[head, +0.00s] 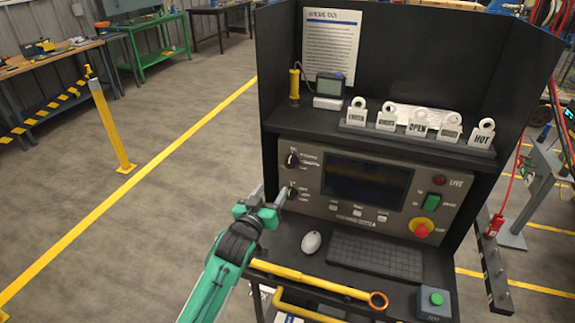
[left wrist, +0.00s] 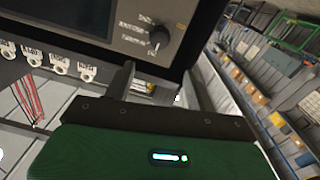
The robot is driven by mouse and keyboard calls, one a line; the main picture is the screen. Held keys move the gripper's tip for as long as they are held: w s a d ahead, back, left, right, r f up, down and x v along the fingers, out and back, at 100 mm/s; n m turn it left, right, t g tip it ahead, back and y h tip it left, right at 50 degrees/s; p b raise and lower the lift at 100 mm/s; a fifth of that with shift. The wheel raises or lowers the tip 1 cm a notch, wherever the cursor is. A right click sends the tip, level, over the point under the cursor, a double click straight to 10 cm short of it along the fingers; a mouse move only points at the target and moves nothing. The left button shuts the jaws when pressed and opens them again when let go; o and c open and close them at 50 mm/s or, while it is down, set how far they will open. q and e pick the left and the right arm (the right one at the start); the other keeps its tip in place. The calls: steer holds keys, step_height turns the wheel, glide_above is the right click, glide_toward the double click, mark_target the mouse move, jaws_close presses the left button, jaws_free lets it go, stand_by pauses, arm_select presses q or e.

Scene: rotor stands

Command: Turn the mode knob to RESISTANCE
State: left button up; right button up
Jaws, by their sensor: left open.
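The console panel (head: 318,184) carries two dark knobs at its left side, an upper knob (head: 291,160) and a lower knob (head: 292,193), each with small white labels. The labels are too small to read, so I cannot tell which is the mode knob. My left gripper (head: 275,199) is just left of the lower knob in the head view. In the left wrist view its fingers (left wrist: 160,84) are apart with nothing between them. A round knob with a white pointer line (left wrist: 160,37) shows beyond them, apart from both fingers. My right gripper is out of view.
A screen (head: 366,182) and a red stop button (head: 421,228) are on the panel. White tags (head: 418,124) stand on the ledge above. A mouse (head: 311,242) and keyboard (head: 375,259) lie below. A yellow post (head: 112,130) stands left; the floor between is clear.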

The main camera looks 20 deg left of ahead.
mark_target(289, 164)
arm_select(q)
steer(key=w+p, duration=0.1)
steer(key=w, duration=0.3)
steer(key=w+p, duration=0.1)
steer(key=w, duration=0.4)
steer(key=w+d+p, duration=0.1)
steer(key=w, duration=0.3)
steer(key=shift+w+p, duration=0.15)
steer(key=shift+p, duration=0.15)
steer(key=shift+c, duration=0.3)
steer(key=c, duration=0.9)
